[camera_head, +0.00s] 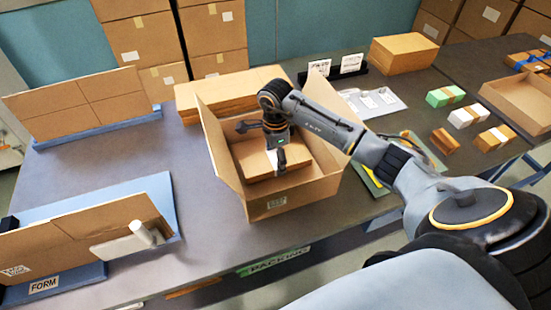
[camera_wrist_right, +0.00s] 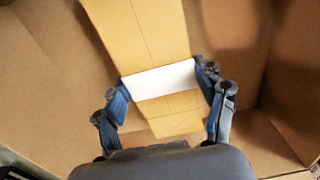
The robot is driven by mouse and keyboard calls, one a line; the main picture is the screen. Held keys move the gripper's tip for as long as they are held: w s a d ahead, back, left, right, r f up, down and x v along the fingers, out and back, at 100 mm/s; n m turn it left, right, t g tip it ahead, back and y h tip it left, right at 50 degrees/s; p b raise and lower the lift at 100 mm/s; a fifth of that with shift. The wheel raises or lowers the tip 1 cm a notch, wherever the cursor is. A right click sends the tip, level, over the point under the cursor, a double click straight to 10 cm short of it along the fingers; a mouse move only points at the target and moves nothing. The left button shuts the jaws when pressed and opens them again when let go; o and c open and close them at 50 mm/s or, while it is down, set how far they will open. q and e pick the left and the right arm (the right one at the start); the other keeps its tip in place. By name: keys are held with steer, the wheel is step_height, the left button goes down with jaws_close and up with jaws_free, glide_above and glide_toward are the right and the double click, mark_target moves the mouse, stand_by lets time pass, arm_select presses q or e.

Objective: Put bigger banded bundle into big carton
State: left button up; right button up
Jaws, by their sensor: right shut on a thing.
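The big carton (camera_head: 268,205) stands open on the table, its flaps spread. My right gripper (camera_head: 279,158) reaches down into it and is shut on the bigger banded bundle (camera_head: 258,153). In the right wrist view the bundle (camera_wrist_right: 145,35) is a long kraft stack with a white band (camera_wrist_right: 158,80), and the fingers of the gripper (camera_wrist_right: 162,100) are on either side of it near the band. The bundle is within the carton walls. I cannot tell whether it touches the floor. My left gripper is not in view.
Small banded bundles (camera_head: 445,95) and a smaller open carton (camera_head: 520,100) are at the right. A kraft stack (camera_head: 215,97) lies behind the big carton. A part-folded carton (camera_head: 80,235) stands on a blue stand at the left. The table between is clear.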

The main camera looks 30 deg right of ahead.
mark_target(275, 159)
steer(key=shift+f, duration=0.45)
steer(key=shift+f, duration=0.1)
steer(key=shift+f, duration=0.15)
steer(key=o, duration=1.3)
steer(key=shift+r, duration=0.2)
step_height(275, 159, up, 12)
steer(key=shift+r+b, duration=0.1)
steer(key=shift+b, duration=0.9)
